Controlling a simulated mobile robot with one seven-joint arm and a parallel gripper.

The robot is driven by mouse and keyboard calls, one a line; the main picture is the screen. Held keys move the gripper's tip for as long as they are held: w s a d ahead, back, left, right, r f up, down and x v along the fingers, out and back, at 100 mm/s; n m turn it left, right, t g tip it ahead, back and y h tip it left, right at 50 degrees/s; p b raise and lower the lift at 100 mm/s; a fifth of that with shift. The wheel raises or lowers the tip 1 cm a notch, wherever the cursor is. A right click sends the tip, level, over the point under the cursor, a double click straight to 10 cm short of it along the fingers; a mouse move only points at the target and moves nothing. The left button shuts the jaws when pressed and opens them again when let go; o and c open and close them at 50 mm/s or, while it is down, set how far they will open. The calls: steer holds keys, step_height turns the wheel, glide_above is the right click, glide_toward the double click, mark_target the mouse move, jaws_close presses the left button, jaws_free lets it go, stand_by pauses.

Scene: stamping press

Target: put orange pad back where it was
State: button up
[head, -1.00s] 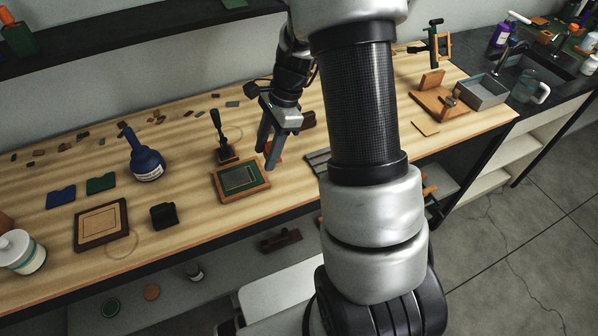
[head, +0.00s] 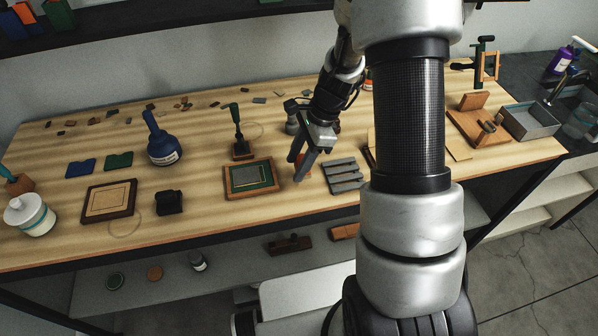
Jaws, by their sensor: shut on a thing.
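My gripper (head: 299,168) is over the middle of the bench, pointing down, just right of the wooden frame. It is shut on the orange pad (head: 304,158); only a small orange patch shows between and behind the fingers. I cannot tell whether the pad touches the bench. A blue pad (head: 80,168) and a green pad (head: 118,161) lie side by side on the left of the bench.
Left of my gripper is a wooden frame (head: 228,182) with a green and grey inside. A grey slatted plate (head: 344,176) lies close right. A stamp (head: 241,149), blue bottle (head: 163,142), black block (head: 169,203) and framed board (head: 107,212) stand left. My arm hides part of the right.

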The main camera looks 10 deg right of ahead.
steer(key=shift+f, duration=1.9)
steer(key=shift+f, duration=0.2)
steer(key=o, duration=1.4)
steer(key=shift+r, duration=0.1)
